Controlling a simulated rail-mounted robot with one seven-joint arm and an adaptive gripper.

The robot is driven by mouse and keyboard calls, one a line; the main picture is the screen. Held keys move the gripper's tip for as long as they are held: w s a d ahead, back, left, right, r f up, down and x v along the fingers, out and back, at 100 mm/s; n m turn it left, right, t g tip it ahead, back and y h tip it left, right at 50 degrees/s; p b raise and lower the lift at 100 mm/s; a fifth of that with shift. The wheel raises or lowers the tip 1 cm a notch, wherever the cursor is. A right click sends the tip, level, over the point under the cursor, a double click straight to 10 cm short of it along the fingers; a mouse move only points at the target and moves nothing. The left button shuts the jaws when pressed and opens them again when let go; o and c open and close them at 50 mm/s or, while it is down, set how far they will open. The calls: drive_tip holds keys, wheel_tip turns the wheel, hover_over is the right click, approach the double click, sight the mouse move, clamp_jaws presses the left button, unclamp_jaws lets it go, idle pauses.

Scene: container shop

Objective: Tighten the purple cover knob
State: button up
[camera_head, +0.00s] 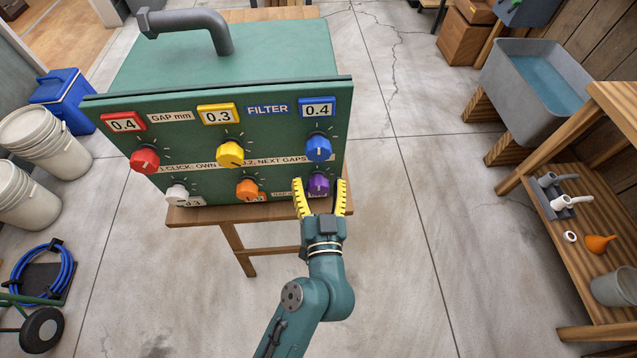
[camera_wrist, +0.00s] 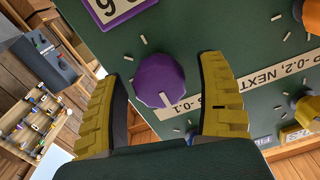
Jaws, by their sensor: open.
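The purple cover knob (camera_head: 318,184) is at the lower right of a green control panel (camera_head: 110,113). My gripper (camera_head: 322,188) is open in front of it, with one yellow finger on each side. In the wrist view the purple knob (camera_wrist: 160,79) sits between the two open fingertips of my gripper (camera_wrist: 165,85), with a visible gap on both sides. A pale pointer line shows on the knob's face, and pale tick marks surround it on the panel. A purple-framed display (camera_wrist: 120,8) is partly cut off at the top of the wrist view.
Blue (camera_head: 318,149), yellow (camera_head: 230,154), red (camera_head: 144,160), white (camera_head: 178,194) and orange (camera_head: 247,189) knobs share the panel. The panel box stands on a wooden table (camera_head: 228,215). A wooden shelf (camera_head: 600,140) is at the right. The floor around is mostly clear.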

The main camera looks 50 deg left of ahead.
drive_tip(key=c, duration=1.2)
drive_tip(key=shift+m, duration=0.4)
drive_tip(key=m+p, duration=0.2)
drive_tip(key=m, duration=0.1)
drive_tip(key=shift+r+m, duration=0.15)
drive_tip(key=shift+m, duration=0.15)
drive_tip(key=shift+d+m+p, duration=0.1)
drive_tip(key=shift+m+p, duration=0.85)
drive_tip(key=shift+m, duration=1.25)
drive_tip(key=o, duration=1.2)
drive_tip(key=shift+f, duration=0.2)
drive_tip(key=shift+d, duration=0.1)
